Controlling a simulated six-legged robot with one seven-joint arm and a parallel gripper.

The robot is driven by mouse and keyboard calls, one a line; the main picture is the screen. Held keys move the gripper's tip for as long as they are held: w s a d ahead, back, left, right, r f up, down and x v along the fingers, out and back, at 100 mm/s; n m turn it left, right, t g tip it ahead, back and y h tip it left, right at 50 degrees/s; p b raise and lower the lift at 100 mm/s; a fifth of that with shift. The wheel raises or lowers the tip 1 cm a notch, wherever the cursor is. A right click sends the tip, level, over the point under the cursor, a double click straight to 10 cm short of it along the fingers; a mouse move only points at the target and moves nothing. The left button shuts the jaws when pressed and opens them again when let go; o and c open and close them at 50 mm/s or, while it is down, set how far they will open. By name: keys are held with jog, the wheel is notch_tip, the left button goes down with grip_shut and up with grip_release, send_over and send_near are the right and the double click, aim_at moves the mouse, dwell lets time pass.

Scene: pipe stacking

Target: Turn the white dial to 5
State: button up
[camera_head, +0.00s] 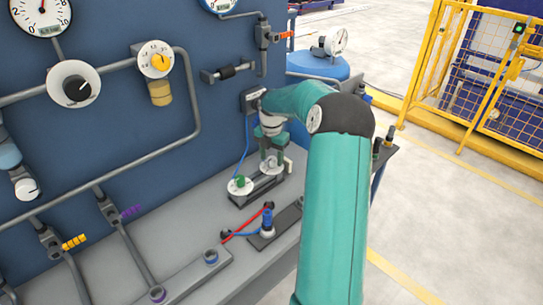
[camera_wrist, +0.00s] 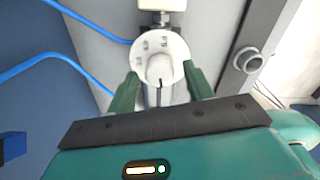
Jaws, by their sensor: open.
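The white dial (camera_wrist: 175,47) is a round white plate with small dark marks and a white knob (camera_wrist: 160,68) at its middle. A dark pointer line on the knob points toward the bottom of the wrist view; the numbers are too small to read. My gripper (camera_wrist: 162,82) is open, with one green finger on each side of the dial's lower part. Its fingers look apart from the knob. In the head view my gripper (camera_head: 270,158) points down at a white dial (camera_head: 272,168) on the bench fixture, partly hidden by the gripper.
A white dial with a green knob (camera_head: 240,185) sits just left of my gripper. A blue wall panel (camera_head: 110,130) with pipes and several dials rises behind. A grey pipe end (camera_wrist: 248,60) stands right of the dial.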

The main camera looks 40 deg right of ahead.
jog(key=c, duration=1)
